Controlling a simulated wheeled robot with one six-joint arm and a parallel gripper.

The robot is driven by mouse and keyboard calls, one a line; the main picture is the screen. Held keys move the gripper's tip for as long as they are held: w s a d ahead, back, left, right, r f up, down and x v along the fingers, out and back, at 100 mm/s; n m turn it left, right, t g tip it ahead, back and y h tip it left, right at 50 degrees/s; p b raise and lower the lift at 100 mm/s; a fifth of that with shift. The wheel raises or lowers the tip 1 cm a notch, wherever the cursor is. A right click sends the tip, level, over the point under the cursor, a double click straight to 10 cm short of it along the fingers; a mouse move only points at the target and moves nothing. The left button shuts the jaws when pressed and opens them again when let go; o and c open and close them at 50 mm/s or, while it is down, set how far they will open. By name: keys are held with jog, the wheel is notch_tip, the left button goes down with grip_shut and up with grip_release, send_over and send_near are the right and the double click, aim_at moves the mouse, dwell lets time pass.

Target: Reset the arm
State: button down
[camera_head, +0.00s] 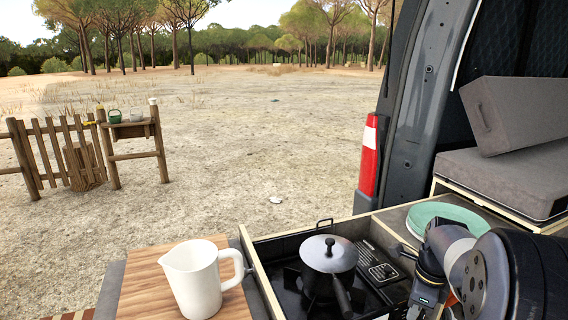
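My arm shows at the lower right of the head view, with its large dark round joint nearest the camera. Its grey and black links are folded close together, beside the stove drawer and in front of the green plates. My gripper's fingertips cannot be made out, so whether it is open or shut does not show. Nothing can be seen held by the arm.
A white pitcher (195,279) stands on a wooden board (145,290). A lidded black pot (328,262) sits on the stove in the drawer. Green plates (447,213) lie behind my arm. Grey cushions (510,178) and the van's door frame (425,90) bound the right.

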jog(key=shift+w+a+r+p, duration=0.2)
jog(key=shift+a+r+p, duration=0.2)
jog(key=shift+r, duration=0.25)
jog(key=shift+w+a+r+p, duration=0.15)
jog(key=shift+a+r+p, duration=0.15)
jog(key=shift+r, duration=0.3)
jog(key=shift+d+r+p, duration=0.1)
jog(key=shift+r+p, duration=0.35)
jog(key=shift+r, duration=0.05)
jog(key=shift+f, duration=0.15)
